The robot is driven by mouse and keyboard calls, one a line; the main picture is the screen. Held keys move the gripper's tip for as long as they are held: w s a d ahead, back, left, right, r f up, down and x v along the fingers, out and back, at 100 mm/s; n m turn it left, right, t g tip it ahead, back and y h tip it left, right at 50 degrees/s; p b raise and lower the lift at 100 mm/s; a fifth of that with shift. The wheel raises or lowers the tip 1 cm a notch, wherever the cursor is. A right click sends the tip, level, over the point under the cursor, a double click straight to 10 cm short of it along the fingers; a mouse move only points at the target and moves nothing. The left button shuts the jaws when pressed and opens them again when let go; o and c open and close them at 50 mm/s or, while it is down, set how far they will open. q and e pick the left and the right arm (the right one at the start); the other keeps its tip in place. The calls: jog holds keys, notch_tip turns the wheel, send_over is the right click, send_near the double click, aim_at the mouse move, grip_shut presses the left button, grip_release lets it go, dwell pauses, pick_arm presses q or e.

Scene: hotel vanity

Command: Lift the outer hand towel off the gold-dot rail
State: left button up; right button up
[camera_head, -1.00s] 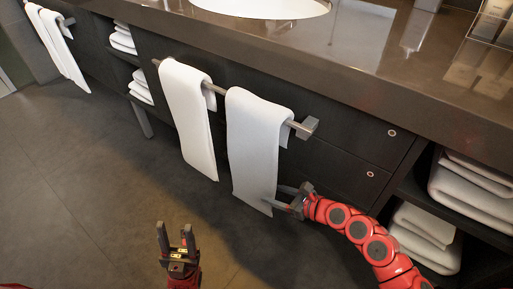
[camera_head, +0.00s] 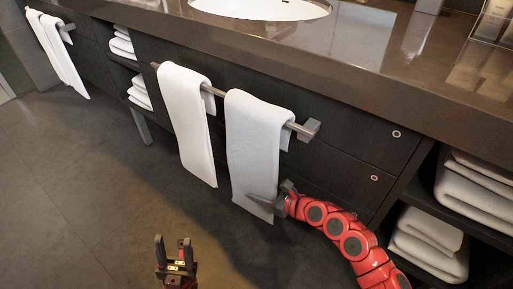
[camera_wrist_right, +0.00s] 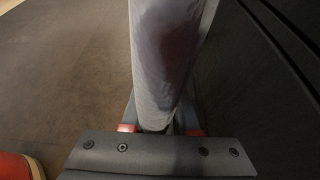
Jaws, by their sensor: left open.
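A white hand towel (camera_head: 252,140) hangs over the near end of a metal rail (camera_head: 220,92) on the dark vanity front. It is the right one of two towels there. Gold dots on this rail are too small to make out. My right gripper (camera_head: 268,200) is at this towel's lower edge, one finger in front of the cloth, the other hidden. In the right wrist view the towel (camera_wrist_right: 165,50) runs down between the spread fingers, which look open. My left gripper (camera_head: 173,246) is open and empty, low over the floor, apart from the towels.
A second white towel (camera_head: 187,120) hangs left on the same rail. More towels (camera_head: 55,45) hang on another rail at the far left. Folded towels (camera_head: 430,240) fill shelves at the right, below the countertop (camera_head: 330,60). The floor (camera_head: 80,180) at the left is clear.

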grip_shut()
jog(key=shift+r, duration=0.1)
